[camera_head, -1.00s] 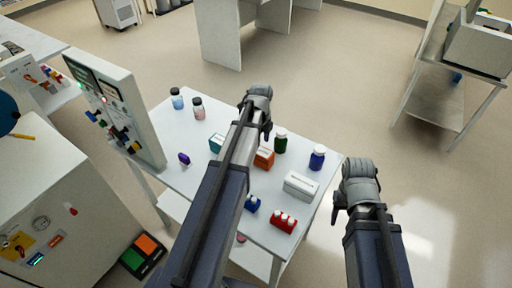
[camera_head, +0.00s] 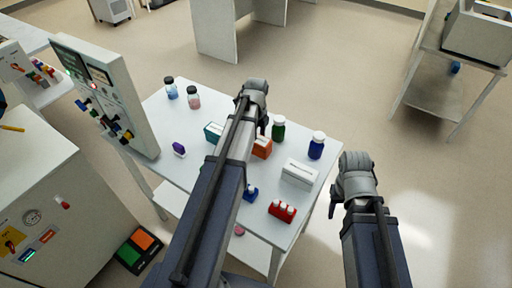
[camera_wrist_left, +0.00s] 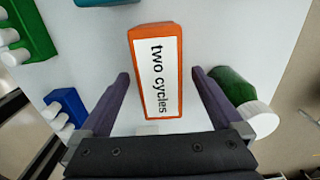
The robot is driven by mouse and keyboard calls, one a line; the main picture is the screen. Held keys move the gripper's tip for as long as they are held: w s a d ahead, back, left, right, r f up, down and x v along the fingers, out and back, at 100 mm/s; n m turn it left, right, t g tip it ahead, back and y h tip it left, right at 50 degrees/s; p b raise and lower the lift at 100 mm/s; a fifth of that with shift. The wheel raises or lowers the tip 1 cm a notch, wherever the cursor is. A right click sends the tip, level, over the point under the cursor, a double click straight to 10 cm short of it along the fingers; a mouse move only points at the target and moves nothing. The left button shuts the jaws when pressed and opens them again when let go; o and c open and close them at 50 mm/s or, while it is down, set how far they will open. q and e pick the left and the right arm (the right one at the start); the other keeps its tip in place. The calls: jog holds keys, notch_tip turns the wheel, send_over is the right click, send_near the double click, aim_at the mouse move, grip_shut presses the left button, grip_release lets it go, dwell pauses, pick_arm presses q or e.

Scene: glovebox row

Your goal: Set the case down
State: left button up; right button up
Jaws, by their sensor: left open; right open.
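An orange case (camera_head: 263,149) with a white label stands on the white table. In the left wrist view the case (camera_wrist_left: 172,50) reads "two cycles" and lies between my spread fingers, with clear gaps on both sides. My left gripper (camera_head: 264,124) is open just above and behind it in the head view; the left wrist view shows the same open gripper (camera_wrist_left: 162,80). My left arm hides part of the case in the head view. My right gripper (camera_head: 335,203) is open and empty off the table's right edge.
Close by on the table (camera_head: 178,130) are a teal box (camera_head: 213,132), a green bottle (camera_head: 278,128), a blue bottle (camera_head: 317,145), a white box (camera_head: 299,174), a red vial rack (camera_head: 282,211) and a blue rack (camera_head: 250,193). A control panel (camera_head: 107,95) stands at the left edge.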

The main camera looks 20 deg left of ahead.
pick_arm(q)
notch_tip(320, 180, down, 4)
jog(key=b, duration=0.2)
jog(key=shift+r+b, duration=0.15)
jog(key=shift+b, duration=0.25)
jog(key=shift+r, duration=0.1)
grip_shut()
